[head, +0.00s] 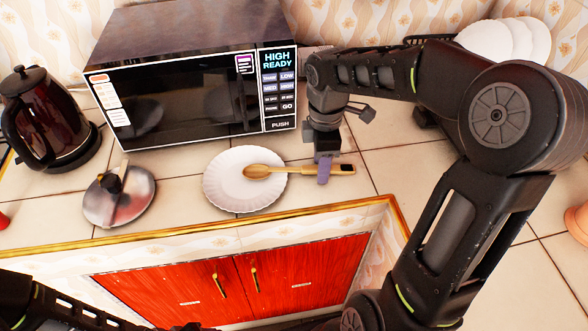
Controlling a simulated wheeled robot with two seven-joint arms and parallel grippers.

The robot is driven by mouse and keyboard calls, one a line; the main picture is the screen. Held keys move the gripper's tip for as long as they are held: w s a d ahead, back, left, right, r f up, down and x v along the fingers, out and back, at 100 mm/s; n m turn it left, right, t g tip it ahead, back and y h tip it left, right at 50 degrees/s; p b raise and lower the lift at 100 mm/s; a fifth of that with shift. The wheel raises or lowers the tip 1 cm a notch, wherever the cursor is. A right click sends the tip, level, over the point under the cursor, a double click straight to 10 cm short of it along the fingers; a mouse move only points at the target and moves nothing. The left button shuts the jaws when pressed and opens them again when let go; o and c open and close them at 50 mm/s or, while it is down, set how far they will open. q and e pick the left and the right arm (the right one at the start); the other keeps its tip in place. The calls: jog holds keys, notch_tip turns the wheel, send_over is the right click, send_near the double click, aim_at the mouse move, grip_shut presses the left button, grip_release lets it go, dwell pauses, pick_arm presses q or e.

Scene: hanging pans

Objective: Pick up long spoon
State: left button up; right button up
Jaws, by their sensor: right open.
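A long wooden spoon (262,171) lies with its bowl on a white scalloped plate (232,196), its handle reaching right past the rim over the tiled counter. My right gripper (324,172) comes down over the handle from above, just right of the plate. Its purple fingertips overlap the handle in the head view and hide a short piece of it. The gripper is open; I cannot tell whether a finger touches the spoon. Links of my left arm show at the lower left, but I see no left gripper.
A microwave (190,95) stands behind the plate. A pan lid (119,200) and a dark kettle (42,120) are at left. White plates (505,42) stand in a rack at back right. Counter tiles right of the spoon are clear; the counter edge runs in front, above red cabinet doors (240,285).

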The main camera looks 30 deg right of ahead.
grip_shut()
dwell(0.4)
